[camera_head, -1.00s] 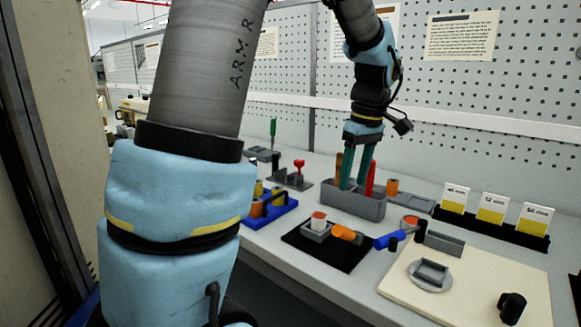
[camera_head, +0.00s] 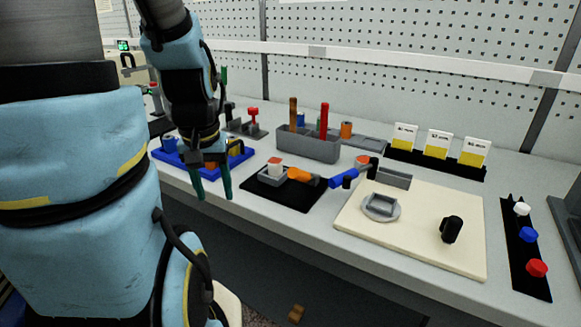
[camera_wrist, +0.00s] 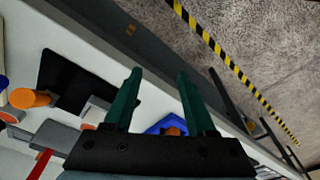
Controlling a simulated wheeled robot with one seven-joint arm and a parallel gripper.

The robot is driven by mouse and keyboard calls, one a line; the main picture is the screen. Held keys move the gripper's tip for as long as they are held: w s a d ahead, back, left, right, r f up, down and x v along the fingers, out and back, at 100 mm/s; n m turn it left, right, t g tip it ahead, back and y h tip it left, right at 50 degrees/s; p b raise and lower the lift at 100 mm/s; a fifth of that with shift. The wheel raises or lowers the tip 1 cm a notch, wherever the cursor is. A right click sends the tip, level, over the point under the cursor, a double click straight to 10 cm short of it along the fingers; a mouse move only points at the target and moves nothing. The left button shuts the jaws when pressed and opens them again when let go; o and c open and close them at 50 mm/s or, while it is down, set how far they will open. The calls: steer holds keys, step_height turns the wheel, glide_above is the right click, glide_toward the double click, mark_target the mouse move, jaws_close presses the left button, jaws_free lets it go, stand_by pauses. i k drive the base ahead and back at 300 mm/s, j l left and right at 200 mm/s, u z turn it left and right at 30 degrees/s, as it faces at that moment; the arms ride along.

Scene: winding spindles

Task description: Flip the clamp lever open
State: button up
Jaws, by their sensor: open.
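I cannot tell for sure which part is the clamp lever. One candidate is the red-topped upright handle (camera_head: 253,112) on a grey bracket at the back left. Another is the orange piece (camera_head: 300,174) beside a small grey block (camera_head: 273,178) on the black mat (camera_head: 291,198). My gripper (camera_head: 213,190) has green fingers, spread apart and empty. It hangs near the table's front edge, left of the black mat and in front of the blue tray (camera_head: 239,153). In the wrist view my gripper (camera_wrist: 160,75) has nothing between its fingers.
A grey bin (camera_head: 308,147) holds brown and red sticks. A blue handle-like piece (camera_head: 345,178) lies right of the mat. A cream board (camera_head: 400,238) carries a grey round fixture (camera_head: 380,207) and a black knob (camera_head: 451,229). A black card rack (camera_head: 436,163) stands behind.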

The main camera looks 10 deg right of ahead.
mark_target(311, 179)
steer(key=k+j, duration=0.25)
steer(key=j, duration=0.15)
steer(key=k+j, duration=0.25)
steer(key=j, duration=0.2)
steer(key=k+j+u, duration=0.1)
steer(key=k+j, duration=0.15)
steer(key=j, duration=0.15)
